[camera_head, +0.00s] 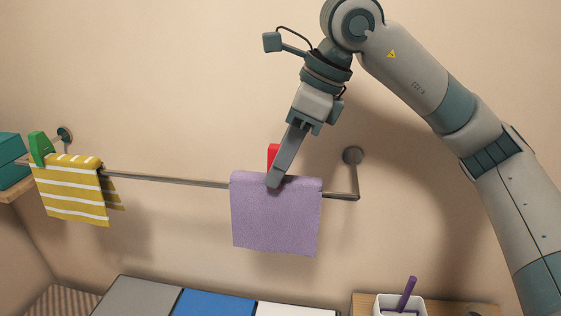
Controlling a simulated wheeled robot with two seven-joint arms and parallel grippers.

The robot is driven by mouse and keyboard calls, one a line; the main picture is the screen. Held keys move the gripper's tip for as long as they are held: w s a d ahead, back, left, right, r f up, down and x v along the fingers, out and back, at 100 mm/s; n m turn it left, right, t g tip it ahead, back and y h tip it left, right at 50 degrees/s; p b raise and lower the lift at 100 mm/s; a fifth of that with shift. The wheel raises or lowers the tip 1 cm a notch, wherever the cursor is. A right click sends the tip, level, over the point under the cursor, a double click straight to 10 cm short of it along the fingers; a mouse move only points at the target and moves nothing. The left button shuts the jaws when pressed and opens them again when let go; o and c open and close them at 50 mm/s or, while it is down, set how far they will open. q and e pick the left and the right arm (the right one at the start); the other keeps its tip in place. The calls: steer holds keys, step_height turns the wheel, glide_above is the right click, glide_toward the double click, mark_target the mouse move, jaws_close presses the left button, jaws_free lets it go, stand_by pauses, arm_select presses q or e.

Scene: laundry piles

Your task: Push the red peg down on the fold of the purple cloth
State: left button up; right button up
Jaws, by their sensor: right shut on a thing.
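The purple cloth (276,222) hangs folded over the right part of a grey wall rail (168,179). My right gripper (275,180) points down at the cloth's top fold and is shut on the red peg (272,154). Only the peg's upper part shows, to the left of the finger; its lower end is hidden by the gripper, so I cannot tell how far it sits over the fold. My left gripper is not in view.
A yellow and white striped cloth (72,190) hangs at the rail's left end with a green peg (40,147) on it. Below are grey, blue and white panels (215,304) and a white container (388,304) with a purple stick (407,293).

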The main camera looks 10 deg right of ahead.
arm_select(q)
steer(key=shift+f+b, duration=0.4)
arm_select(e)
steer(key=shift+f, duration=0.4)
steer(key=o, duration=1.1)
steer(key=shift+r, duration=0.15)
steer(key=shift+d+r, duration=0.25)
steer(key=shift+r, duration=0.3)
steer(key=b+v, duration=0.1)
steer(key=v, duration=0.3)
steer(key=shift+s+b, duration=0.1)
steer(key=shift+b, duration=0.2)
steer(key=v, duration=0.3)
steer(key=shift+b, duration=0.4)
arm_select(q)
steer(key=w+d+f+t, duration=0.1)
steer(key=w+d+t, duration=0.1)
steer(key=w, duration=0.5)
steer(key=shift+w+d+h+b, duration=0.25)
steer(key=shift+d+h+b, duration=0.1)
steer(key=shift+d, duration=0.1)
arm_select(e)
steer(key=v, duration=0.9)
